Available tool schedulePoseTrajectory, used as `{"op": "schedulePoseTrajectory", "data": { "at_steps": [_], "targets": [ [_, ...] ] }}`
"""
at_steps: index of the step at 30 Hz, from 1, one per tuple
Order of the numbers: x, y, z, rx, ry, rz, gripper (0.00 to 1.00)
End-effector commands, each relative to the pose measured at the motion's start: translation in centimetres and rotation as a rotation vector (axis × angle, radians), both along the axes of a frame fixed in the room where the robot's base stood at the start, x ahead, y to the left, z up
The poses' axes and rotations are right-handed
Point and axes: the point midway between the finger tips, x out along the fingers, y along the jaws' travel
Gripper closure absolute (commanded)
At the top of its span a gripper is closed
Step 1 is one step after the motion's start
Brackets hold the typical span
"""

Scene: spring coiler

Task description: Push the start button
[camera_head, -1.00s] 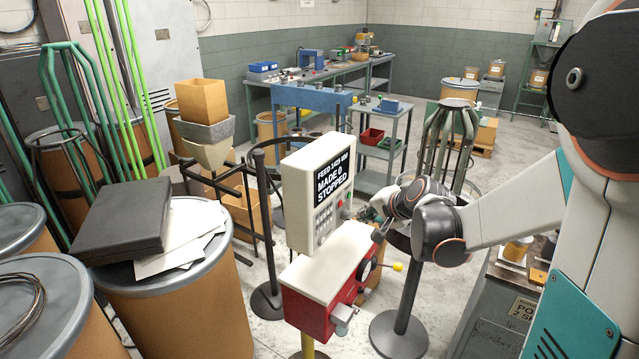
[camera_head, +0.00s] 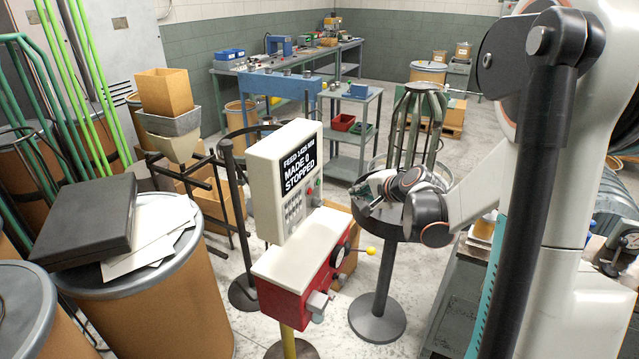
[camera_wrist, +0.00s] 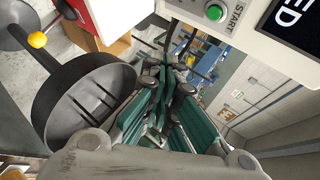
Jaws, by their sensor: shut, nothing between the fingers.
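The green start button (camera_wrist: 214,11) shows at the top of the wrist view, on the white control panel beside the word START. In the head view the white control panel (camera_head: 262,190) stands on the red machine (camera_head: 290,297); its screen reads MADE 0, STOPPED. The green button (camera_head: 309,191) is small there, on the panel's right edge. My gripper (camera_head: 366,205) is to the right of the panel, apart from it. In the wrist view my gripper (camera_wrist: 160,85) is shut and empty, with its tips below and left of the button.
A lever with a yellow knob (camera_head: 371,251) sticks out from the red machine's right side. A round dark stand (camera_head: 377,322) is below my gripper. Barrels (camera_head: 165,310) stand at the left. A grey bench (camera_head: 460,310) is at the right.

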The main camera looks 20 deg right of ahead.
Motion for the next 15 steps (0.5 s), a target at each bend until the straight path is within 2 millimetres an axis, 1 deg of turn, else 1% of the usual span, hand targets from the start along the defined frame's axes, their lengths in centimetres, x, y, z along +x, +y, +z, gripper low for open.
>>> {"op": "schedulePoseTrajectory", "data": {
  "at_steps": [9, 15],
  "targets": [
    [3.4, 2.7, 0.1, -0.001, -0.001, 0.004, 1.00],
    [5.1, 4.0, 0.0, -0.001, 0.000, 0.003, 1.00]
  ]
}}
